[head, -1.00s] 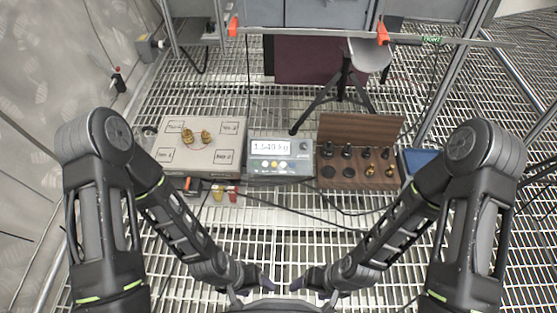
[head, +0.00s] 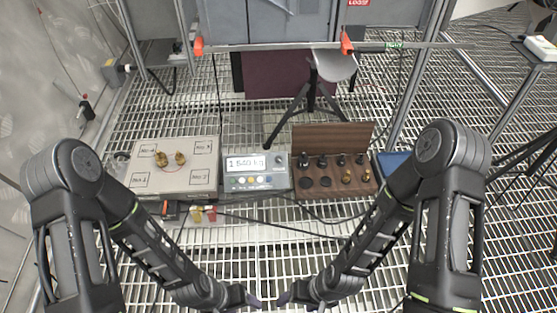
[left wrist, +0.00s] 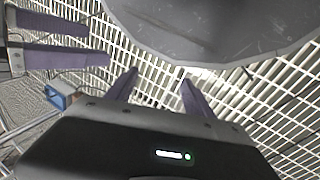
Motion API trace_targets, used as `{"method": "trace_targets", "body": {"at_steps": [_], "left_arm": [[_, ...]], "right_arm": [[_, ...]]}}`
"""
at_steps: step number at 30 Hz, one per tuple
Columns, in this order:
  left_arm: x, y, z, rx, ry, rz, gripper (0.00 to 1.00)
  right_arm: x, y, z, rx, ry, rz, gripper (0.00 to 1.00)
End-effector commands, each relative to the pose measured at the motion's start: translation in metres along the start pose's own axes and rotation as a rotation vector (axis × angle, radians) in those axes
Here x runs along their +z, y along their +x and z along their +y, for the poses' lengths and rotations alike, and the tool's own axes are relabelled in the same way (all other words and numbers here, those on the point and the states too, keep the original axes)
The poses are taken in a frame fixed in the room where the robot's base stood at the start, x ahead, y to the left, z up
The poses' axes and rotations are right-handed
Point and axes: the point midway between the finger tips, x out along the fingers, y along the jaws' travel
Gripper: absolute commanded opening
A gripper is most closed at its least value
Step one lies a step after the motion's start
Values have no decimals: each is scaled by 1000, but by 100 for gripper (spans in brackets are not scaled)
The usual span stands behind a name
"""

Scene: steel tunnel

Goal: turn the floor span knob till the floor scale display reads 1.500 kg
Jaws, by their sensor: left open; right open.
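The floor scale display (head: 246,163) is a lit panel on a grey indicator box with coloured buttons below it; it seems to read about 1.540 kg, but the digits are blurred. A small dark knob (head: 279,160) sits at the right of the box face. The scale platform (head: 150,185), left of the box, carries two brass weights (head: 170,159). My left gripper (head: 256,302) and right gripper (head: 285,301) are low in the head view, apart from the box. The left wrist view shows my left gripper (left wrist: 158,92) open and empty, with the right gripper's spread fingers (left wrist: 60,42) beside it.
A wooden block (head: 330,188) with black and brass weights stands right of the indicator. A blue item (head: 395,165) lies further right. A black tripod stool (head: 310,95) stands behind.

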Motion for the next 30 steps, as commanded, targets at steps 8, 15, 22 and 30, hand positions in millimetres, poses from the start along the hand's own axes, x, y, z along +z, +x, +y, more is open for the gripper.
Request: {"method": "trace_targets", "body": {"at_steps": [8, 15, 22, 30], "left_arm": [[0, -13, 5, 0, 0, 0, 52], [-1, -79, 31, 1, -1, 0, 52], [-1, -149, 58, 1, -1, 0, 52], [-1, -170, 67, 2, -1, -1, 52]], "right_arm": [[0, -13, -5, 0, 0, 0, 71], [-1, -79, -31, -1, 1, 0, 71], [-1, -149, -58, -1, 1, 0, 71], [-1, -170, -67, -1, 2, -1, 71]]}}
